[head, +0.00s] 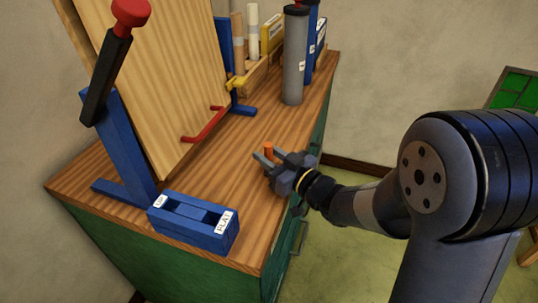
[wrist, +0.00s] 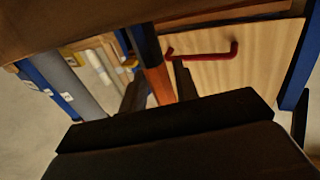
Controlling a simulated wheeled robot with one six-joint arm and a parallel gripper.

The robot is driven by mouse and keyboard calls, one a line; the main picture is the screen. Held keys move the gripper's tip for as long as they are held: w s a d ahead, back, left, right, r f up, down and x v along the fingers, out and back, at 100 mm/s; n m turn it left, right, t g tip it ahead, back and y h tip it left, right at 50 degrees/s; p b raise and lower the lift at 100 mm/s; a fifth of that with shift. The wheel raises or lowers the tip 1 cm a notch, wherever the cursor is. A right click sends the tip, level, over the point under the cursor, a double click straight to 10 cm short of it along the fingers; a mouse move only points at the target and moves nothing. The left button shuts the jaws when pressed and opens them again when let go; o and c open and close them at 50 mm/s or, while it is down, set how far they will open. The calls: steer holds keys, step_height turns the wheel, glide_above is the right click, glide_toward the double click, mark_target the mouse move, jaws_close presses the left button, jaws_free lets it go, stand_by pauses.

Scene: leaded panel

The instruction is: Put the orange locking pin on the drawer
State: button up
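The orange locking pin (head: 268,149) stands upright between the fingers of my gripper (head: 269,158), above the right part of the wooden bench top. In the wrist view my gripper (wrist: 160,88) has a finger on each side of the pin (wrist: 159,84), seemingly touching it; the pin's far part looks dark there. The gripper is shut on the pin. A grey handle (head: 302,238) shows on the green cabinet front below the top, partly beside my arm; the drawer's outline is hard to make out.
A tilted wooden board (head: 150,80) on a blue stand (head: 128,150) fills the left of the bench. A blue block labelled FLAT (head: 193,222) sits at the near edge. A grey tube (head: 294,55) stands at the back. The bench top between is clear.

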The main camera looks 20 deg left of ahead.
steer(key=shift+o, duration=1.2)
steer(key=shift+r, duration=0.25)
steer(key=v, duration=1.2)
steer(key=shift+c, duration=0.6)
